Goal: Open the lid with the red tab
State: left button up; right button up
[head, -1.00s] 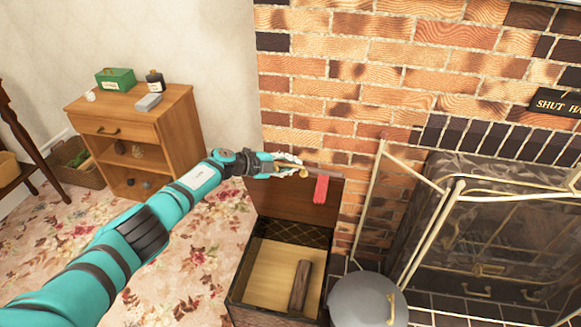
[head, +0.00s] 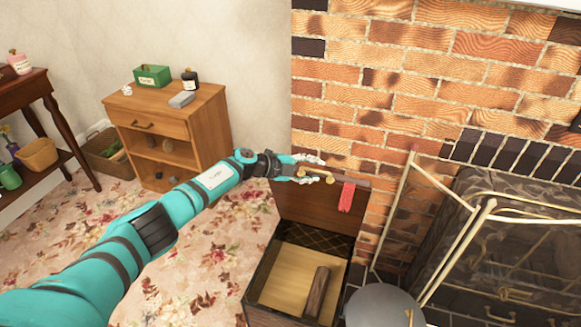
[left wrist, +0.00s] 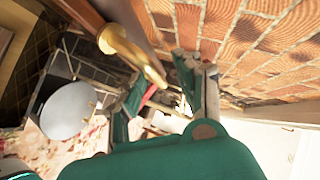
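The wooden box (head: 262,262) stands on the floor by the brick wall. Its lid (head: 318,212) is raised and stands upright at the back, near the bricks. The red tab (head: 346,197) hangs over the lid's top edge. A brass piece (head: 319,174) is at the lid's top left; a brass piece also shows close up in the left wrist view (left wrist: 132,52). My left gripper (head: 326,170) is at that corner with fingers apart, left of the red tab. Whether it touches the lid is unclear. My right gripper is out of view.
A dark log (head: 317,292) lies inside the box. A grey round-lidded bin (head: 383,306) stands right of it, before the brass-framed fire screen (head: 440,240). A wooden cabinet (head: 175,125) stands at the left. The flowered carpet (head: 200,262) between is clear.

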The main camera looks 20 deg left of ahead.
pick_arm(q)
jog(key=v, duration=1)
jog(key=shift+r, duration=0.15)
